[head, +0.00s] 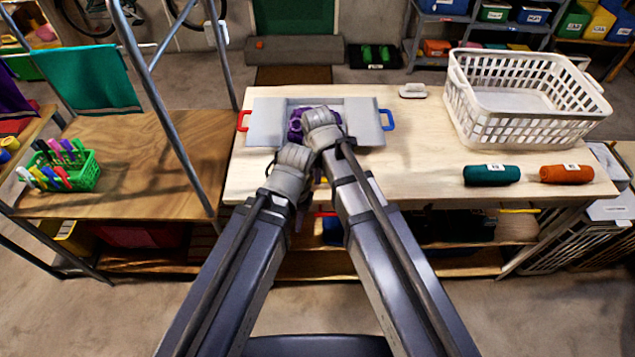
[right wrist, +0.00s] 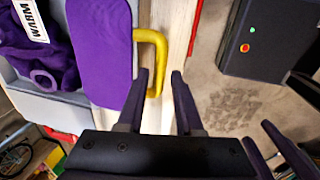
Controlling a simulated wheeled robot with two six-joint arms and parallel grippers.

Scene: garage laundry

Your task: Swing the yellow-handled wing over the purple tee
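The grey folding board (head: 265,125) lies on the pale bench, with a red handle (head: 243,121) at left and a blue handle (head: 388,120) at right. The purple tee (head: 296,124) is at its middle, mostly hidden by my right wrist. In the right wrist view, the yellow handle (right wrist: 152,45) sticks out beside a flat purple panel (right wrist: 100,50); bunched purple cloth with a WARM label is at upper left. My right gripper (right wrist: 160,80) is open, its tips close to the handle; contact is unclear. My left gripper (right wrist: 261,133) looks open and empty, off the bench edge.
A white basket (head: 465,100) stands at the bench's back right. A green roll (head: 491,175) and an orange roll (head: 566,174) lie near the front right edge. A green pen basket (head: 88,172) sits on the left table. Metal rails rise at left.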

